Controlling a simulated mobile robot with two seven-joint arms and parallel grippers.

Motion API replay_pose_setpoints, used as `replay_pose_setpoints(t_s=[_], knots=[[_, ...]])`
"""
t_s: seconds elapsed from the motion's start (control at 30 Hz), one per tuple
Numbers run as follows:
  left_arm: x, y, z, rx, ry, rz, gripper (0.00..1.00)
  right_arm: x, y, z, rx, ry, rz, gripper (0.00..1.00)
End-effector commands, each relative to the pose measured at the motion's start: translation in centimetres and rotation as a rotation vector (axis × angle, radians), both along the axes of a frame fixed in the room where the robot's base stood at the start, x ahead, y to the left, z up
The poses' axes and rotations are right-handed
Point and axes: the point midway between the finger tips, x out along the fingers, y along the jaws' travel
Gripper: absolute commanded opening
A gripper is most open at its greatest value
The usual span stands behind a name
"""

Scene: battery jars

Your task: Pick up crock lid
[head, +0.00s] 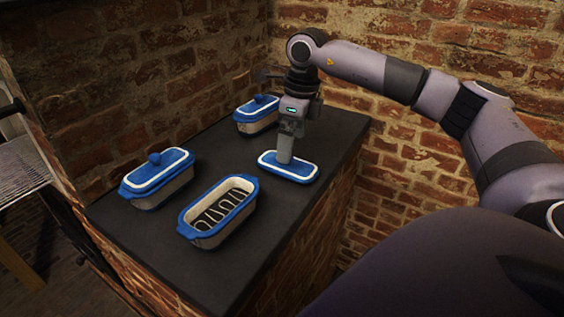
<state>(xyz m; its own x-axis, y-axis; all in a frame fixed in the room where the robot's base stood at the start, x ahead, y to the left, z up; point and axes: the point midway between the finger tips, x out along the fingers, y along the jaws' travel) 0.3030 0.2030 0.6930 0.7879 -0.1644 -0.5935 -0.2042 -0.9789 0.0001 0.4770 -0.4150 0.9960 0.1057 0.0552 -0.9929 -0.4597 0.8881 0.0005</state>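A blue crock lid with a white border (299,175) lies flat, on or just above the dark counter, right of the open crock. My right gripper (285,158) points down onto the middle of this lid. Its fingers are seen edge-on and hide the lid's knob, so I cannot tell whether they are closed on it. The open crock (187,235), cream with a blue rim, stands at the front with dark contents and pale loops inside. My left gripper is not in view.
A crock with its blue lid on (157,180) stands at the left. Another lidded crock (257,115) stands at the back, close behind my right gripper. The dark counter (215,158) is bare between them. Brick walls rise behind and to the right.

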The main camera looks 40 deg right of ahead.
Motion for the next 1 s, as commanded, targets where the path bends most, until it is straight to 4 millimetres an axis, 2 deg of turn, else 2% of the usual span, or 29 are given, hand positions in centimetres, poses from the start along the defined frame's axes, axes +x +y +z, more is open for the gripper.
replay_pose_setpoints(t_s=[0.33,0.63,0.67,0.8,0.83,0.97,1.0], knots=[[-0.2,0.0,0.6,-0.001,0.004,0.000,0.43,1.2,0.2,-4.6,0.000,0.001,0.000,1.00],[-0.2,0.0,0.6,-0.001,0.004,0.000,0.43,1.3,0.2,-5.3,0.000,-0.001,0.000,1.00],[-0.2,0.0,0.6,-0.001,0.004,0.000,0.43,1.3,0.2,-5.3,0.000,-0.001,0.000,0.97],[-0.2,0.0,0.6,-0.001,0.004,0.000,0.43,1.3,0.2,-5.3,0.000,-0.001,0.000,0.51],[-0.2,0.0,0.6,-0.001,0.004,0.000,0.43,1.3,0.2,-5.3,0.000,-0.001,0.000,0.45],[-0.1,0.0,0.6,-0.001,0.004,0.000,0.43,1.3,0.2,-5.2,0.000,-0.003,0.000,0.44],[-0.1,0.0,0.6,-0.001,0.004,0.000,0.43,1.3,0.2,-5.2,0.000,-0.003,0.000,0.38]])
